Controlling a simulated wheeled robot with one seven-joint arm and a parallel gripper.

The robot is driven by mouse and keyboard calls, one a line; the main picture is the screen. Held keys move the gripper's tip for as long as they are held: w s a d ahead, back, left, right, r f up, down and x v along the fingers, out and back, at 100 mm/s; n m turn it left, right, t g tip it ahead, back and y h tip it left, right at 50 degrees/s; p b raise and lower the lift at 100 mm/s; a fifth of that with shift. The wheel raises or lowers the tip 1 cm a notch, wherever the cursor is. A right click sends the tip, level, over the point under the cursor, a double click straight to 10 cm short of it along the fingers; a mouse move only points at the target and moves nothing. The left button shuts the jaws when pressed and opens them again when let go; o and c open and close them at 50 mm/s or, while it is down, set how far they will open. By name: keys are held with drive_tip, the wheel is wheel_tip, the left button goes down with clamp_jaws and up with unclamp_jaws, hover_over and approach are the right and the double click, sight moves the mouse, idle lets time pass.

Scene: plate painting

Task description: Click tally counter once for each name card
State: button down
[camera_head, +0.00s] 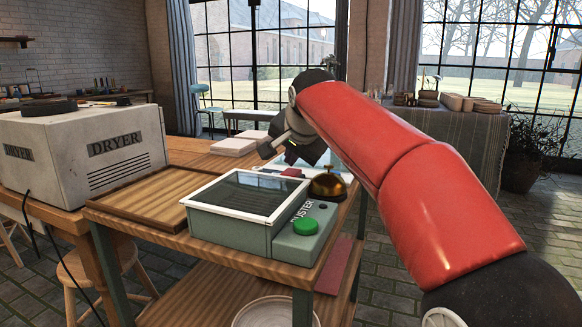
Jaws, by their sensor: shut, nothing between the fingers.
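My gripper (291,152) is at the end of my red arm, above the far side of the wooden work table (110,212). It is shut and empty. Below it, a small red item and pale flat pieces (284,171) lie near the table's far edge; I cannot tell whether they are name cards. I cannot make out a tally counter for sure. A brass dome on a dark base, like a desk bell (327,186), stands right of the gripper and apart from it.
A green-grey box with a glass lid (250,198) and green button (305,225) fills the table's front right. An empty wooden tray (153,192) lies left of it. A white dryer (85,140) stands at the left. White slabs (236,146) lie behind.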

sight(292, 173)
drive_tip(key=shift+r, duration=0.15)
wheel_tip(292, 173, up, 5)
drive_tip(key=p, duration=0.5)
drive_tip(key=shift+r, duration=0.1)
idle(2.5)
